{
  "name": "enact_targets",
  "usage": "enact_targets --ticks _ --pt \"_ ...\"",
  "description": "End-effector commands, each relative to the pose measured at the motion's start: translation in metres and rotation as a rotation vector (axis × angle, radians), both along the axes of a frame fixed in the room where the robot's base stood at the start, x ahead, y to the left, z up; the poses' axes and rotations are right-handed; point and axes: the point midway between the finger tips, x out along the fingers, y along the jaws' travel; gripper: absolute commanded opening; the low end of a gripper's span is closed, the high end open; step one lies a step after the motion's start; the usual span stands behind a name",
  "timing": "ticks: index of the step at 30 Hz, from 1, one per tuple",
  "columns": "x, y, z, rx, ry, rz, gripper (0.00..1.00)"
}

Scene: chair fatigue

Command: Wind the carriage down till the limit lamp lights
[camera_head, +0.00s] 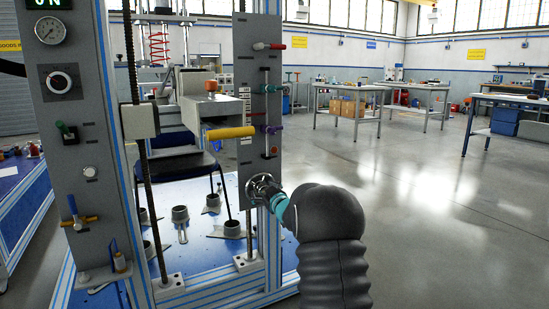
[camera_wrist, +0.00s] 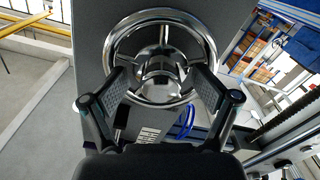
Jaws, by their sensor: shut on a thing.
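A chrome handwheel (camera_head: 262,188) sits low on the grey right-hand panel of the test frame. It fills the upper middle of the wrist view (camera_wrist: 118,38), with its spokes and round hub visible. My gripper (camera_wrist: 160,82) has its two fingers spread to either side of the hub, across the lower rim, and is shut on the wheel; in the head view the arm hides part of this. The carriage (camera_head: 217,108), a grey block with an orange knob on top and a yellow handle, stands above the chair seat. I cannot tell which small fitting is the limit lamp, or whether it is lit.
A dark chair (camera_head: 182,163) stands inside the frame over a blue base plate with several clamps. The left panel (camera_head: 85,140) carries a gauge, a dial and levers. Workbenches (camera_head: 352,88) stand at the back right. The floor to the right is open.

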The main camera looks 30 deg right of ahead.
Motion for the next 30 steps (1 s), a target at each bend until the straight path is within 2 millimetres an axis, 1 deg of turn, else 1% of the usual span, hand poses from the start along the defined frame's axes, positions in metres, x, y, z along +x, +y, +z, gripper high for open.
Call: enact_targets --ticks 13,17,26,30 --pt "0.0013 0.0016 0.0011 -0.294 -0.019 0.001 0.46" --pt "0.0013 0.0018 0.0033 -0.329 -0.019 0.002 0.46" --pt "0.0013 0.0020 0.0036 -0.342 -0.019 0.002 0.46" --pt "0.0012 0.0020 0.0005 -0.447 -0.025 -0.001 0.46"
